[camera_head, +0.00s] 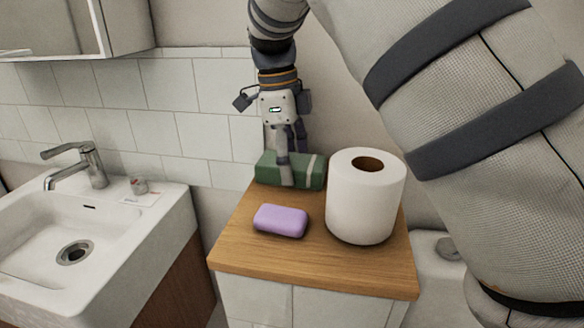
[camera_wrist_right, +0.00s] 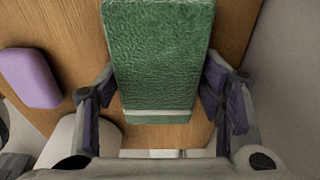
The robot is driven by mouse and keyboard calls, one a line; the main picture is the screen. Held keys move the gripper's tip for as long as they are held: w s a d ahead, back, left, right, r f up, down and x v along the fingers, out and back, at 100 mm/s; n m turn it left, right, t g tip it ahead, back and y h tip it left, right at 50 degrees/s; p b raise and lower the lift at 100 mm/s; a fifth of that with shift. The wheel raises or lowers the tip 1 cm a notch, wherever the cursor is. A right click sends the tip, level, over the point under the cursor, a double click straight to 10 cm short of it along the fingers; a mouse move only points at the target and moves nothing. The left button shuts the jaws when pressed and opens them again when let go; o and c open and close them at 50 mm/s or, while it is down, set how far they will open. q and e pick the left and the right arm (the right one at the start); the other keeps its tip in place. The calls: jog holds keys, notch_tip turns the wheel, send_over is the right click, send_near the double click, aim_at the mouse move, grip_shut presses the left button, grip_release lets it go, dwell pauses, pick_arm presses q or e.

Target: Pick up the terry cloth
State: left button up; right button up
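The terry cloth (camera_head: 309,172) is a green folded block with a pale stripe, lying at the back of the wooden top against the tiled wall. In the right wrist view, the cloth (camera_wrist_right: 160,55) fills the upper middle. My right gripper (camera_head: 286,168) points down over it, with one finger in front of its near face. In the right wrist view, the gripper (camera_wrist_right: 158,88) has its fingers apart, one on each side of the cloth. Whether they touch it is hard to tell. My left gripper is in neither view.
A purple soap bar (camera_head: 281,220) lies in front of the cloth on the wooden top (camera_head: 310,268). A white paper roll (camera_head: 364,200) stands close on the right. A sink (camera_head: 60,235) with a tap (camera_head: 85,165) is at left. The top's front strip is clear.

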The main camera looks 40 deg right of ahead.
aim_at(294, 160)
notch_tip(294, 160, up, 4)
jog(key=shift+f, duration=0.25)
jog(key=a+r, duration=0.1)
jog(key=r, duration=0.1)
jog(key=s+a+r, duration=0.1)
jog(key=a+r, duration=0.1)
jog(key=shift+a+r, duration=0.1)
jog(key=shift+a, duration=0.15)
jog(key=s+a+r, duration=0.3)
jog(key=a+r, duration=0.2)
jog(key=a, duration=0.5)
jog(key=shift+r, duration=0.15)
jog(key=shift+w, duration=0.1)
